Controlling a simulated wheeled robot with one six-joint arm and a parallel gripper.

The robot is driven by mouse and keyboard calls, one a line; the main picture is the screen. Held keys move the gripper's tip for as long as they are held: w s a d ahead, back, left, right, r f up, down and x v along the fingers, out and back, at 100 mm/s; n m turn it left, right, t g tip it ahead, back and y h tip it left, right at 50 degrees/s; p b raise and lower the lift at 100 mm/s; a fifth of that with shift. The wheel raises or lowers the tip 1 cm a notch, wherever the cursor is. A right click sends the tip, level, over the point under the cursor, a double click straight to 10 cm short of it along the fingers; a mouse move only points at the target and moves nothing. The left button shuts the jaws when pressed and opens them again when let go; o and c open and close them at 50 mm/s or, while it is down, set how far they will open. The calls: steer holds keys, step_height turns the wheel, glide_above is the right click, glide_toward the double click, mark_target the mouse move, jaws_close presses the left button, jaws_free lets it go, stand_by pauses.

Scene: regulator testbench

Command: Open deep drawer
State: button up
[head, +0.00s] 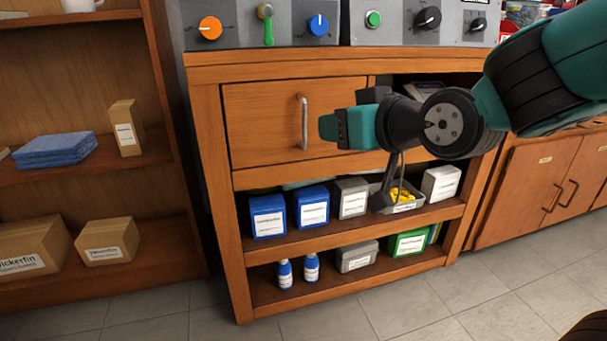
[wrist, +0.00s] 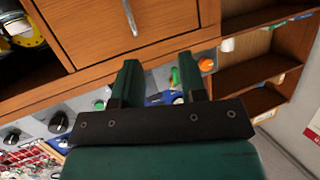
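The deep drawer (head: 258,122) is a wooden front under the bench top, with a vertical metal handle (head: 304,122) near its right side. The drawer front looks flush with the cabinet, so it appears closed. My gripper (head: 328,129) is just right of the handle in the head view, its fingers pointing left. In the wrist view my gripper (wrist: 160,82) has its two fingers apart with nothing between them. The drawer front (wrist: 85,25) and handle (wrist: 129,17) show at the top of that view, beyond the fingers and apart from them.
Control panels with knobs (head: 210,28) stand on the bench top. An open compartment lies right of the drawer, partly hidden by my arm. Shelves below hold blue boxes (head: 268,216), a tray of yellow items (head: 402,202) and bottles (head: 312,267). A wooden shelf unit (head: 80,182) stands left.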

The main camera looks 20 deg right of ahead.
step_height(320, 180, down, 7)
steer(key=w+d+t+h+b, duration=0.1)
steer(key=w+d+t+b, duration=0.15)
steer(key=b, duration=0.45)
steer(key=t+p, duration=0.1)
steer(key=p, duration=0.9)
glide_toward(305, 128)
steer(key=shift+m, duration=0.4)
steer(key=p+x, duration=0.5)
steer(key=x, duration=0.5)
steer(key=shift+w, duration=0.35)
steer(key=shift+c, duration=0.3)
jaws_close()
